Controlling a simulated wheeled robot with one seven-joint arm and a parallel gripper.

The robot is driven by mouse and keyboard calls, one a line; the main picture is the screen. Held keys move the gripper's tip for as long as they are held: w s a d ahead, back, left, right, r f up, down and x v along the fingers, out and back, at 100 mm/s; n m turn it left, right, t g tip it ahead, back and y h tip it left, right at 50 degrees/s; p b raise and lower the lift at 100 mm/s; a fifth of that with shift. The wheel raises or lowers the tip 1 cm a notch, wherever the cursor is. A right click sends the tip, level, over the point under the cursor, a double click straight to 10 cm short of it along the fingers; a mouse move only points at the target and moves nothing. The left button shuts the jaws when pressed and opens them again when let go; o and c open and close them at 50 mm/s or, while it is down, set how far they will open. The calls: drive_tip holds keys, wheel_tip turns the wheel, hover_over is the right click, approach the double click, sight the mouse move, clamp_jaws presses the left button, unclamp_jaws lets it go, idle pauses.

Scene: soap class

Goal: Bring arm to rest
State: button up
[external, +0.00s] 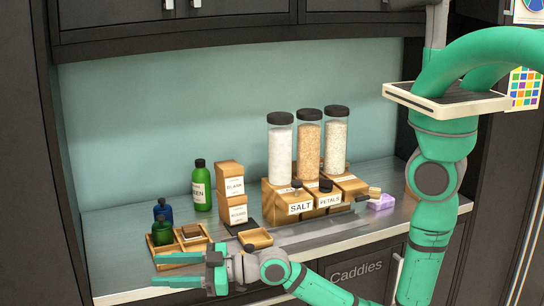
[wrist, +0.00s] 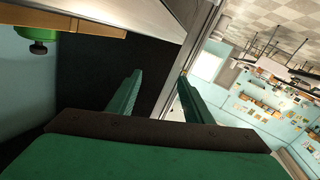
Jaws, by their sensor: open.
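My gripper (external: 180,270) is at the front left of the counter in the external view, its fingers pointing left, close to the front edge. In the wrist view its two green fingers (wrist: 155,98) stand wide apart with nothing between them. My arm reaches down from the right and runs left along the counter front. The height of my gripper above the counter is hard to tell.
The counter (external: 125,219) holds a wooden tray (external: 172,258), dark bottles, a green bottle (external: 202,188), a wooden box stack (external: 231,185), and three tall jars (external: 309,150) on labelled dispensers. A purple block (external: 381,202) lies at right. A cabinet overhangs behind.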

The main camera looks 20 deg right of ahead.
drive_tip(key=s+d+f+m+h, duration=0.3)
drive_tip(key=s+d+f+m, duration=0.3)
drive_tip(key=f, duration=0.5)
drive_tip(key=s+d+f+m+h, duration=0.2)
drive_tip(key=s+d+f+m, duration=0.3)
drive_tip(key=s+d+f, duration=0.45)
drive_tip(key=s+d+f+m+h, duration=0.3)
drive_tip(key=s+f+m, duration=0.2)
drive_tip(key=f, duration=0.7)
drive_tip(key=w+d+r+m+t+h, duration=0.15)
drive_tip(key=w+d+r, duration=0.25)
drive_tip(key=d, duration=0.5)
drive_tip(key=w+d+r+t+h, duration=0.3)
drive_tip(key=w+d+r, duration=0.1)
drive_tip(key=d, duration=0.6)
drive_tip(key=w+d+r+t+h, duration=0.2)
drive_tip(key=w+d+r+t, duration=0.15)
drive_tip(key=d, duration=0.55)
drive_tip(key=w+d+r+t+h, duration=0.1)
drive_tip(key=w+d+r+h, duration=0.1)
drive_tip(key=d+r, duration=0.7)
drive_tip(key=shift+w+r+n, duration=0.2)
drive_tip(key=shift+w+n, duration=0.1)
drive_tip(key=shift+n, duration=0.15)
